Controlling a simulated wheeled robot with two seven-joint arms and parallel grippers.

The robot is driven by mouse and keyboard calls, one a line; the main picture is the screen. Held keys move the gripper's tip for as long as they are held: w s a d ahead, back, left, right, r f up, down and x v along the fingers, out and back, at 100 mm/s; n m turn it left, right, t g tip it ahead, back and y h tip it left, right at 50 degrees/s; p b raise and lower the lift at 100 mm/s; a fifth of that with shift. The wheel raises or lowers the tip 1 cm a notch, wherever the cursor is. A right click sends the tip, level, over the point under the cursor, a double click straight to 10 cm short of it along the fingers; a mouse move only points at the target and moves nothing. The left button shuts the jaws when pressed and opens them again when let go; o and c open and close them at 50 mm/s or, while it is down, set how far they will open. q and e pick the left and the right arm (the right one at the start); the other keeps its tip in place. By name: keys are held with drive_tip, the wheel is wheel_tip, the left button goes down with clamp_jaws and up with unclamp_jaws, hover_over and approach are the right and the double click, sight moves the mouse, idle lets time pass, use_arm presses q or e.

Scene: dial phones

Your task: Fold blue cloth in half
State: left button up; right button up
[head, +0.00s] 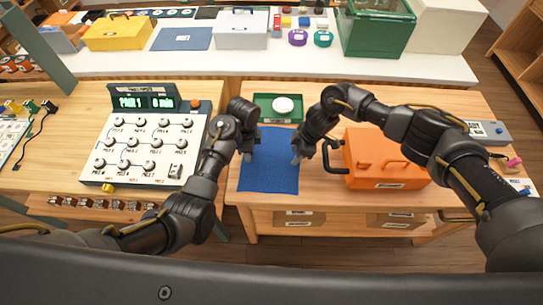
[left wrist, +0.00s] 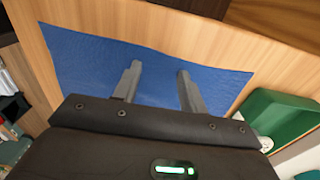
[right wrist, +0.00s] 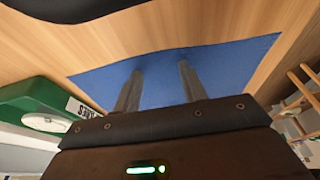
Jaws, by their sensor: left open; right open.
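The blue cloth (head: 268,175) lies flat and spread out on the wooden table, between my two arms. It also shows in the left wrist view (left wrist: 85,62) and in the right wrist view (right wrist: 225,75). My right gripper (head: 297,158) points down over the cloth's right side, with its fingers apart. My left gripper (head: 247,155) is over the cloth's left far part, mostly hidden by its own wrist in the head view. In the left wrist view its fingers (left wrist: 157,82) are apart over the cloth. I cannot tell whether either touches the cloth.
An orange toolbox (head: 385,160) stands right of the cloth. A green tray (head: 262,118) with a white round dish (head: 284,105) lies behind it. A white dial panel (head: 145,150) is on the left table. A gap separates the two tables.

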use_arm(q)
drive_tip(key=shift+s+r, duration=0.25)
drive_tip(key=shift+s, duration=0.3)
use_arm(e)
drive_tip(key=shift+s+r, duration=0.25)
drive_tip(key=shift+s, duration=0.35)
use_arm(q)
drive_tip(key=shift+f, duration=0.25)
use_arm(e)
drive_tip(key=shift+w+f, duration=0.1)
drive_tip(key=shift+f, duration=0.15)
use_arm(q)
drive_tip(key=shift+w, duration=0.2)
drive_tip(key=shift+c, duration=0.2)
use_arm(e)
drive_tip(key=shift+w, duration=0.15)
drive_tip(key=shift+c, duration=0.2)
use_arm(q)
drive_tip(key=shift+s, duration=0.1)
clamp_jaws()
use_arm(e)
clamp_jaws()
